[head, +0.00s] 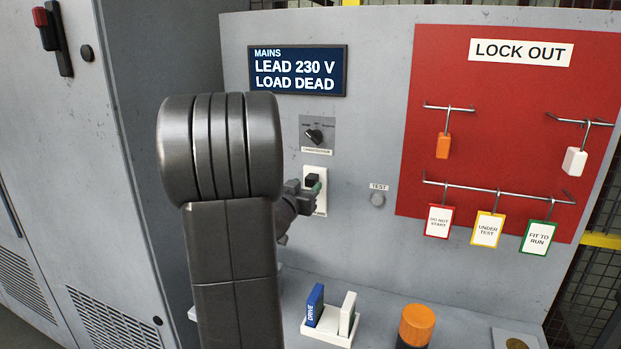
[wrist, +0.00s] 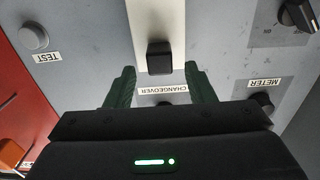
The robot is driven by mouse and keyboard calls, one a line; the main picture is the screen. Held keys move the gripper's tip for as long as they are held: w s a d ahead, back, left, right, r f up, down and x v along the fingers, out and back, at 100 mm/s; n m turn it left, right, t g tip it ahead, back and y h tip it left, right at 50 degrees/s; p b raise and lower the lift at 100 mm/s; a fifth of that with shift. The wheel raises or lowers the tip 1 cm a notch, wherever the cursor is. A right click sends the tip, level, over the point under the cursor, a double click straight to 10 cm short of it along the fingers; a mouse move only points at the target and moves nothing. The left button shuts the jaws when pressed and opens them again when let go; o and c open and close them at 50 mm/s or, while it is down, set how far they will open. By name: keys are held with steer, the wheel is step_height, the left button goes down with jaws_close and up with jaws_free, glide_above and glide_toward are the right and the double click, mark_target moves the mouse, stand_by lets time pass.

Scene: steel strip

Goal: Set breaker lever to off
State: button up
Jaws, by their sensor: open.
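A black breaker lever (head: 312,181) stands out from a white upright plate on the grey panel; no on or off marking is readable. In the wrist view the lever (wrist: 160,56) lies between my two green fingertips in the picture, with a gap on each side. My gripper (head: 316,189) is open at the plate, with my arm across the left of the head view. My gripper also fills the lower wrist view (wrist: 160,70). I cannot tell how deep the fingers reach around the lever.
A changeover knob (head: 315,136) sits above the plate, and a TEST button (head: 377,199) to its right. The display (head: 297,71) reads LEAD 230 V, LOAD DEAD. A red lock out board (head: 490,100) holds tags. A tray (head: 330,335) stands below.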

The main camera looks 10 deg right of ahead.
mark_target(309, 182)
steer(key=shift+p+x, duration=0.4)
steer(key=shift+x, duration=1.95)
